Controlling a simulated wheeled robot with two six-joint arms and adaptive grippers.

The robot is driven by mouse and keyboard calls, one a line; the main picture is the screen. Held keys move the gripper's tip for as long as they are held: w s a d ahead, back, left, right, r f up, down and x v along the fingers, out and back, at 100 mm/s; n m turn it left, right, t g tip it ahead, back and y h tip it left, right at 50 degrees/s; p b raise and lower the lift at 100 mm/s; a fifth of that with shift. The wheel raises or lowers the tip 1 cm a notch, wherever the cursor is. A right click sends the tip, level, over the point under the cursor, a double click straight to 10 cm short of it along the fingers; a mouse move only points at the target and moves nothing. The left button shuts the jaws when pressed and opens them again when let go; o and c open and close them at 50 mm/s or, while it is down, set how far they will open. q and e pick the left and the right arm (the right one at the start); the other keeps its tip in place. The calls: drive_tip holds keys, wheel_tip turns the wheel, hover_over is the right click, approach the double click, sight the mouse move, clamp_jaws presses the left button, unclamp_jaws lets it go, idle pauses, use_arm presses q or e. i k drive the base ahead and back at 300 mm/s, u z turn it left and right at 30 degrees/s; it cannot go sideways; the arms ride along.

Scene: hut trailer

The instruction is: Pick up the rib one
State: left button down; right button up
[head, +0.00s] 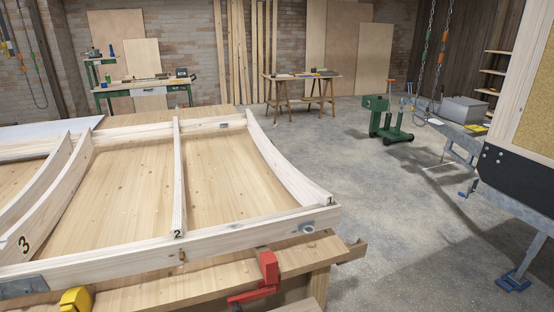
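Rib one (285,166) is a pale, curved wooden piece with a small black "1" at its near end. It lies along the right side of a wooden frame (140,254) on the workbench. Its far end meets the frame's back rail, and its near end sits at the front rail's right corner. Rib two (178,175), a straight narrow bar marked "2", crosses the frame's middle. Rib three (52,205), curved and marked "3", is at the left. Neither of my grippers is in view.
The wooden workbench (225,281) carries a red clamp (268,268) and a yellow clamp (76,299) at its front edge. A grey trailer frame with a dark-edged panel (520,166) stands at right. Open concrete floor (390,200) lies between. A green machine (387,120) stands farther back.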

sight(306, 192)
drive_tip(key=z, duration=0.5)
drive_tip(key=k, duration=0.65)
drive_tip(key=z, duration=0.9)
drive_tip(key=i, duration=3.7)
drive_tip(key=u, duration=0.4)
drive_tip(key=i, duration=1.3)
drive_tip(key=u, duration=1.25)
drive_tip(key=i, duration=1)
drive_tip(key=u, duration=0.95)
